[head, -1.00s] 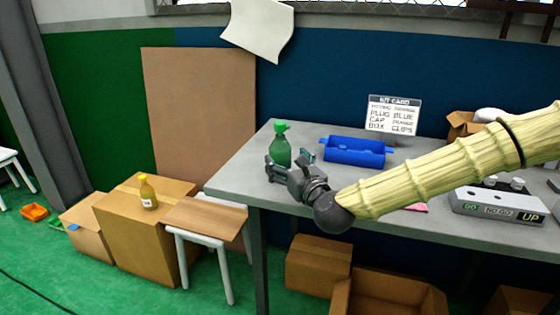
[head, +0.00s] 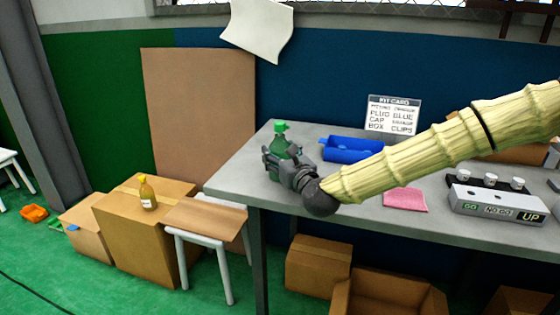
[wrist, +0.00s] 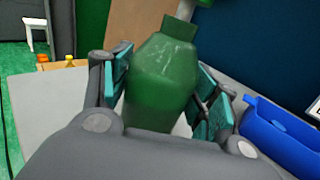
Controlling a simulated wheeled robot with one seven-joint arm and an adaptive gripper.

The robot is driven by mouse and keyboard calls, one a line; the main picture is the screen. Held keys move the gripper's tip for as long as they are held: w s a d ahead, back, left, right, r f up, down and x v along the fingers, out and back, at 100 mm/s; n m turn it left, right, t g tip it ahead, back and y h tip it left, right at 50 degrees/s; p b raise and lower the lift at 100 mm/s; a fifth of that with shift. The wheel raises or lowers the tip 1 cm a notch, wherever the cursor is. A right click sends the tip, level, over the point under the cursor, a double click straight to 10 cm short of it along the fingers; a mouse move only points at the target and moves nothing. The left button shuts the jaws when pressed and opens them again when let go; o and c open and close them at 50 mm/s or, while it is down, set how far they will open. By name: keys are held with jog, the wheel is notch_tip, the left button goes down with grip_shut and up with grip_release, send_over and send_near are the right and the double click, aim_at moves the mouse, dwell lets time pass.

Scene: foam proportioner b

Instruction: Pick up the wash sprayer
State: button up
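The wash sprayer appears to be the green bottle (head: 280,139) with a lighter green cap, upright near the left end of the grey table (head: 240,180). In the wrist view the bottle (wrist: 162,85) stands between the teal finger pads of my gripper (wrist: 163,92). The left pad is very close to the bottle's side; I cannot tell if it touches. A narrow gap shows by the right pad. My gripper (head: 282,160) looks open around the bottle and hides its lower part in the head view.
A blue tray (head: 350,150) stands just right of the bottle, with a kit card sign (head: 392,114) behind it. A pink cloth (head: 405,199) and a grey go/no-go box (head: 495,205) lie further right. A yellow bottle (head: 147,193) stands on a cardboard box at left.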

jog(key=c, duration=0.6)
jog(key=shift+r, duration=0.25)
